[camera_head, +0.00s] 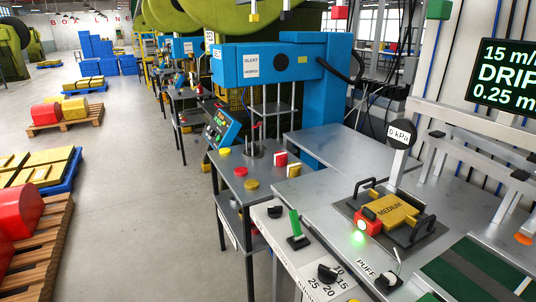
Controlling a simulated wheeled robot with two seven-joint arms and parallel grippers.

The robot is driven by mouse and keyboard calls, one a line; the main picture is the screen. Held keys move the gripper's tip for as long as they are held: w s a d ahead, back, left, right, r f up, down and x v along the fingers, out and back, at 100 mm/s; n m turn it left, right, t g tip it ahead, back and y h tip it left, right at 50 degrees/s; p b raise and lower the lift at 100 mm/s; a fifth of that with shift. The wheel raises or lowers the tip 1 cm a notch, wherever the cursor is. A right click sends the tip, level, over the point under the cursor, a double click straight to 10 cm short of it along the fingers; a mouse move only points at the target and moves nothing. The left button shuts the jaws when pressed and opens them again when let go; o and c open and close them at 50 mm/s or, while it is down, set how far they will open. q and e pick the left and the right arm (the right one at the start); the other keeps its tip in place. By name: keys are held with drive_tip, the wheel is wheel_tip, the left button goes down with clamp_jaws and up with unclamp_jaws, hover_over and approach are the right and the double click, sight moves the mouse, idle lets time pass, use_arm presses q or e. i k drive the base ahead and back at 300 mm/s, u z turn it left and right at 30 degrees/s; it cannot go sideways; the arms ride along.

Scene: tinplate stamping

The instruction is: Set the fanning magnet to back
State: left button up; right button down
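Neither of my grippers is in view. No part is legibly marked as the fanning magnet, and I see no readable "back" mark. On the grey bench at right, a yellow block (388,211) lettered MEDIUM lies on a dark plate with black handles at its two ends. A red block (367,222) sits at its left end, with a lit green lamp (359,238) by it. On the bench's front strip, a green lever (295,224) stands nearly upright on a black base. A black knob (327,273) has numbers 10 to 25 around it. A small switch (388,280) stands beside the word PUFF.
A round gauge (401,133) reading 0 kPa stands behind the yellow block. A dark screen (508,75) hangs at the right. A blue press (265,62) stands over a grey table (240,180) with coloured buttons. Pallets of red and yellow stacks lie on the floor at left.

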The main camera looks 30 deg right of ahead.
sight(365, 219)
drive_tip(key=z, duration=1.65)
